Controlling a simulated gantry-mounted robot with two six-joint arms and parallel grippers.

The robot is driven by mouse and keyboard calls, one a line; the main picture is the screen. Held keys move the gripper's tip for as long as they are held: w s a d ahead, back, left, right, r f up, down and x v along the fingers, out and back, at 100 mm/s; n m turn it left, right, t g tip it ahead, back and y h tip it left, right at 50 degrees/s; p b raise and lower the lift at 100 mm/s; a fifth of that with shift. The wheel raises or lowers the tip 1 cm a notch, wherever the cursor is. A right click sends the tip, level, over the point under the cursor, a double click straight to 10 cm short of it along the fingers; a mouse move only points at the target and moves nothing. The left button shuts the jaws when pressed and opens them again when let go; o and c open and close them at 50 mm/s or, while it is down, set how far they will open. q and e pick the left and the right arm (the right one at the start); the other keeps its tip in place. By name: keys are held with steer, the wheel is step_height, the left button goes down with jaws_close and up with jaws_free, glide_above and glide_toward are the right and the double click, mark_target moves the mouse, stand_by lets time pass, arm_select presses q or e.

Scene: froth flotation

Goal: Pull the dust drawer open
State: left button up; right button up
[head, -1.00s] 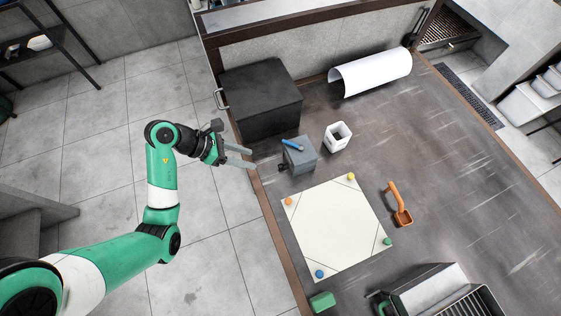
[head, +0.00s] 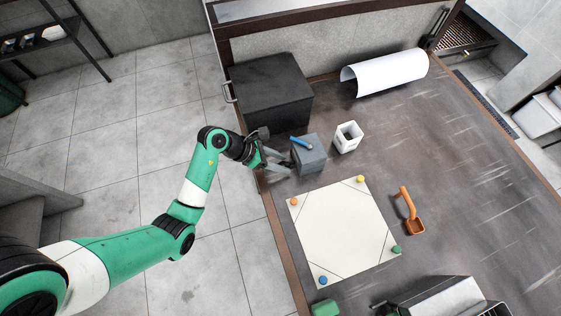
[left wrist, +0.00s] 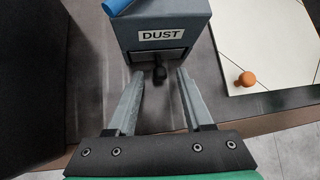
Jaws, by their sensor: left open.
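The dust box is a small grey-blue box (head: 309,157) on the table in the head view. In the left wrist view its front (left wrist: 160,38) carries a label reading DUST. Below the label is the drawer front (left wrist: 152,58) with a dark knob (left wrist: 160,74). The drawer looks closed. My left gripper (left wrist: 160,85) is open, and its two fingers point at the box with the knob between or just beyond their tips; I cannot tell whether they touch it. In the head view the left gripper (head: 284,165) is at the box's left side. My right gripper is not in view.
A blue object (head: 301,143) lies on top of the box. A large black box (head: 270,90) stands behind it, and a white container (head: 347,137) to its right. A white sheet with coloured pegs (head: 343,235) and an orange scoop (head: 410,212) lie nearer. The table's wooden edge (head: 283,240) runs beneath the arm.

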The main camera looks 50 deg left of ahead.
arm_select(q)
jaws_close()
stand_by(1.4)
